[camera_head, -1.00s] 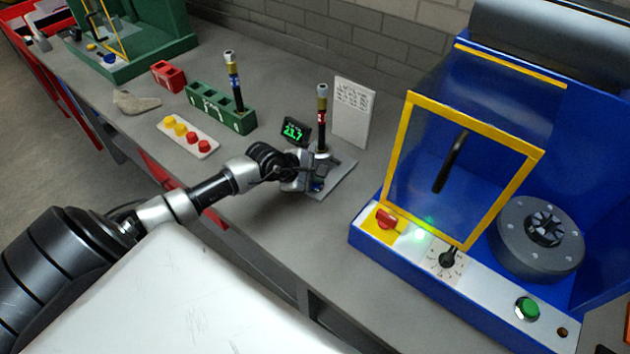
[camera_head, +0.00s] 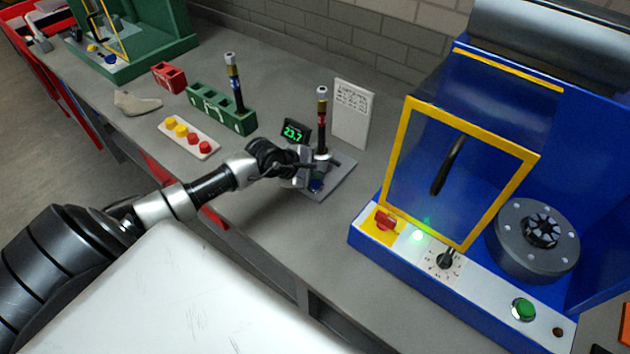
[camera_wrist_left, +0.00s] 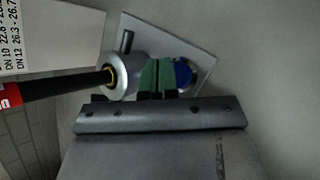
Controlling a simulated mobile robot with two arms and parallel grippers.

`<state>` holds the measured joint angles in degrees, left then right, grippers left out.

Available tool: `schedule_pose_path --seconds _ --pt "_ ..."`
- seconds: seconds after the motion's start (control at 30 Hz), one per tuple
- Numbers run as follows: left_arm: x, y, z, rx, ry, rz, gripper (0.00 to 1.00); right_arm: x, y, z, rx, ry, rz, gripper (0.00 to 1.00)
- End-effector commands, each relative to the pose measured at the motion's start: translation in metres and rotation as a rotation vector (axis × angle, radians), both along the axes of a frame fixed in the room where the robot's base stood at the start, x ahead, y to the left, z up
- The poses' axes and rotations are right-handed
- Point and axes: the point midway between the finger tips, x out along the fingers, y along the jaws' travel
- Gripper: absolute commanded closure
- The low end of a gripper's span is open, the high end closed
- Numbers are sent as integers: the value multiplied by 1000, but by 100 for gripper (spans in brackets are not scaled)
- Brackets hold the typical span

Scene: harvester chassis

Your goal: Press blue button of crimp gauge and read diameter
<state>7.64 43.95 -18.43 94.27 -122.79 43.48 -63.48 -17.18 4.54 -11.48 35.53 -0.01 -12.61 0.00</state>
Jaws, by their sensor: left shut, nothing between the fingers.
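The crimp gauge (camera_head: 340,180) is a grey plate on the bench with a round metal head. A dark hose piece with a red band (camera_head: 322,135) stands upright at it. Its small black display (camera_head: 295,131) shows 23.7 in green digits. The blue button (camera_wrist_left: 183,73) shows in the left wrist view, right beside my left fingertips. My left gripper (camera_wrist_left: 158,77) is shut and empty, its green tips over the gauge plate. I cannot tell whether they touch the button. In the head view my left gripper (camera_head: 314,180) partly hides the gauge. My right gripper is out of view.
A white printed card (camera_head: 352,113) stands behind the gauge. A blue machine (camera_head: 375,243) with a yellow-framed guard is to the right. A green block (camera_head: 215,108) with another hose, a red block (camera_head: 168,76) and a tray of yellow and red pieces (camera_head: 206,155) lie left.

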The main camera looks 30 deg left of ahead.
Motion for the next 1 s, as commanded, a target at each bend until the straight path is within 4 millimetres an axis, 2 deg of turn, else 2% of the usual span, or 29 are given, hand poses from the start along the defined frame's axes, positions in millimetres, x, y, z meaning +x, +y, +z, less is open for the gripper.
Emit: schedule_pose_path --seconds 0.47,1.0 --pt "0 0 47 1 0 -1 100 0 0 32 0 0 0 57" --pt "0 0 48 0 0 0 100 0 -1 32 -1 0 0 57"
